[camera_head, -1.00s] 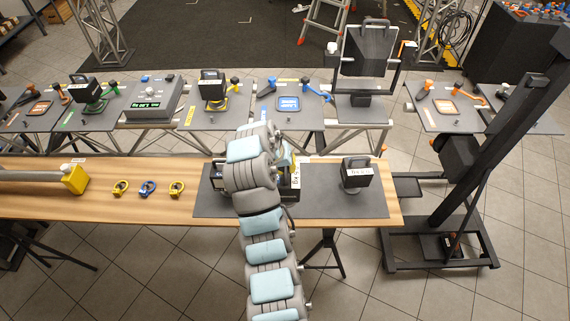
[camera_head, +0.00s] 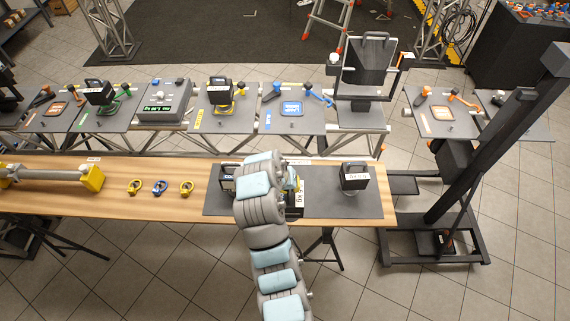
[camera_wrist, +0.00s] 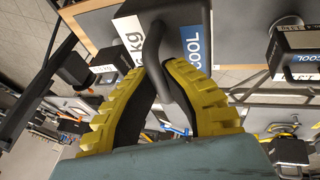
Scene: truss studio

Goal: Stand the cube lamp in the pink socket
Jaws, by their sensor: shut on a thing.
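My gripper (camera_wrist: 172,75) has ribbed yellow fingers, closed on the black handle of a dark cube lamp (camera_wrist: 196,42). The lamp bears a white "kg" label and a blue "COOL" label. In the head view the lamp (camera_head: 295,203) is mostly hidden behind my arm, over the dark mat on the wooden bench. I cannot tell whether it touches the mat. I cannot make out a pink socket in either view.
Another cube lamp (camera_head: 355,177) stands right on the mat (camera_head: 340,207); a further one (camera_head: 228,172) is partly hidden left of my arm. Several small rings (camera_head: 160,187) lie left on the bench. Behind stands a row of grey stations (camera_head: 290,118), two bearing cube lamps.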

